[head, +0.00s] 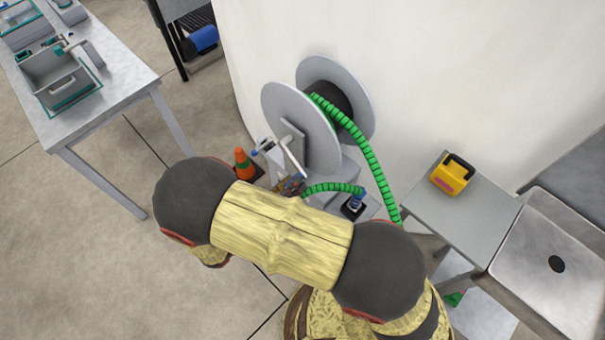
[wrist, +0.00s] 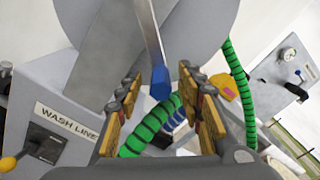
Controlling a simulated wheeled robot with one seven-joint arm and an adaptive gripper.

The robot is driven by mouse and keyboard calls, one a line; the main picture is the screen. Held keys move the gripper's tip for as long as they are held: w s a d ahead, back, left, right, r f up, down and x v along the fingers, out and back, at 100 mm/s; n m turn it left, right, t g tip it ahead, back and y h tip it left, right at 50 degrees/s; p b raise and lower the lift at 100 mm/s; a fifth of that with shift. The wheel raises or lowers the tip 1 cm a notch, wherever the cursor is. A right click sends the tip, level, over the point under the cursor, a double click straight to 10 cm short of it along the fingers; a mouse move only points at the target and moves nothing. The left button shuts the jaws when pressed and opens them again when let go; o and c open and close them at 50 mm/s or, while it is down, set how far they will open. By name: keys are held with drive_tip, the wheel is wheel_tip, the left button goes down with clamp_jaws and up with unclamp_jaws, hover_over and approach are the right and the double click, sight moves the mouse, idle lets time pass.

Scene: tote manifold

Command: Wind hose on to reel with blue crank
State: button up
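The hose reel (head: 300,115) has two grey discs and stands against the pale wall. A green ribbed hose (head: 372,165) runs from its hub down to the right; another green stretch passes low behind my gripper. In the wrist view, the grey crank arm (wrist: 147,35) ends in a blue handle (wrist: 160,80). My gripper (wrist: 163,95) is open, with a finger on either side of the blue handle in the picture. I see no contact; depth is unclear. In the head view my gripper (head: 289,186) is small and partly hidden near the crank, below the reel.
A grey panel marked "WASH LINE" (wrist: 68,122) has a yellow-tipped lever. A yellow box (head: 452,174) sits on a side table beside a sink (head: 560,235). A workbench (head: 110,75) is at left, with bare floor between.

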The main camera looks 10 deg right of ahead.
drive_tip(key=shift+b+x, duration=0.55)
drive_tip(key=shift+x, duration=1.8)
drive_tip(key=c, duration=0.3)
clamp_jaws()
